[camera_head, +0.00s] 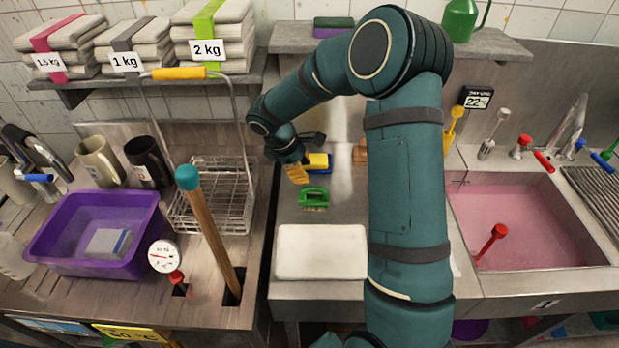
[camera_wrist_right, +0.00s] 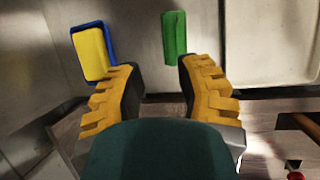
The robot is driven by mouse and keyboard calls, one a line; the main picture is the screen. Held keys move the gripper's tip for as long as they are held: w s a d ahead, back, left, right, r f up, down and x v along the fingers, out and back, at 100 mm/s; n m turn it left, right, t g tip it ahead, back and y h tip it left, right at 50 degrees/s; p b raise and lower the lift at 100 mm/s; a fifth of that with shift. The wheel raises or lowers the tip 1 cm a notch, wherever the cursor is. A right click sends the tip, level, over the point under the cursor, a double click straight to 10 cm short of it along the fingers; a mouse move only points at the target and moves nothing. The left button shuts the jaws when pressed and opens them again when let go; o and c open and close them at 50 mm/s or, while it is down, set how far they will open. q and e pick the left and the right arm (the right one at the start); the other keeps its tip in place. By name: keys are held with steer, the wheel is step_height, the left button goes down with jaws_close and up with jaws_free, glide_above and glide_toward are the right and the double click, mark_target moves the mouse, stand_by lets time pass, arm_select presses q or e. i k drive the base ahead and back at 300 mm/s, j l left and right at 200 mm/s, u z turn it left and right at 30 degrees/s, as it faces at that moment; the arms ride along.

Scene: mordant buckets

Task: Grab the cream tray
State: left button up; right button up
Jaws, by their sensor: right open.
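The cream tray (camera_head: 320,252) lies flat near the front edge of the steel counter, left of my right forearm. It looks empty. In the right wrist view part of the cream tray (camera_wrist_right: 270,45) shows at the upper right, cut off by the frame. My right gripper (camera_head: 296,172) is above the back of the counter, behind the tray and apart from it. Its yellow-padded fingers (camera_wrist_right: 158,72) are open with nothing held between them. My left gripper is not in view.
A green brush (camera_head: 314,197) lies between gripper and tray. A blue dish with a yellow sponge (camera_head: 319,162) is beside the gripper. A wire rack (camera_head: 215,205) and purple tub (camera_head: 95,245) stand left. A sink of pink liquid (camera_head: 530,225) is right.

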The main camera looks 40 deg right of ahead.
mark_target(304, 253)
steer(key=k, duration=1)
